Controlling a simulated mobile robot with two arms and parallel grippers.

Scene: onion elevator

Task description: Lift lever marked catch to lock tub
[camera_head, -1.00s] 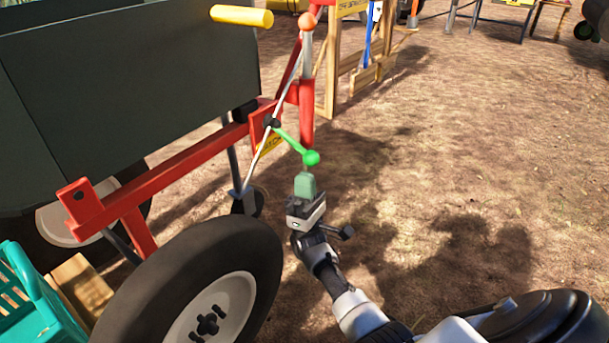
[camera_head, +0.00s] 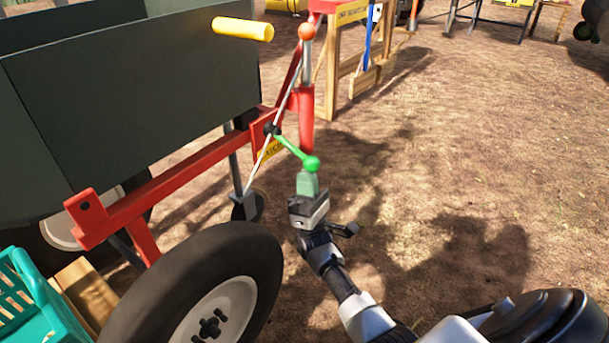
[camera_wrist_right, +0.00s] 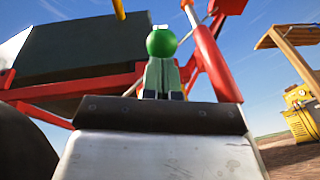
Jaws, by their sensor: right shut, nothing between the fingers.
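The green lever (camera_head: 292,149) slants down to the right from a dark pivot on the red frame and ends in a green ball knob (camera_head: 312,163). A yellow label (camera_head: 268,151), partly hidden, sits behind it. My right gripper (camera_head: 308,180) is shut and empty, its green fingertips just under the knob; I cannot tell whether they touch. In the right wrist view the knob (camera_wrist_right: 161,43) shows directly above the closed fingertips (camera_wrist_right: 162,75). The dark green tub (camera_head: 140,85) rests on the red frame (camera_head: 150,200). My left gripper is not in view.
A large black wheel (camera_head: 190,280) stands left of my right arm. A red post with an orange knob (camera_head: 306,31) and a yellow handle (camera_head: 242,29) are above. A teal crate (camera_head: 40,305) lies lower left. Open dirt ground (camera_head: 470,140) is to the right.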

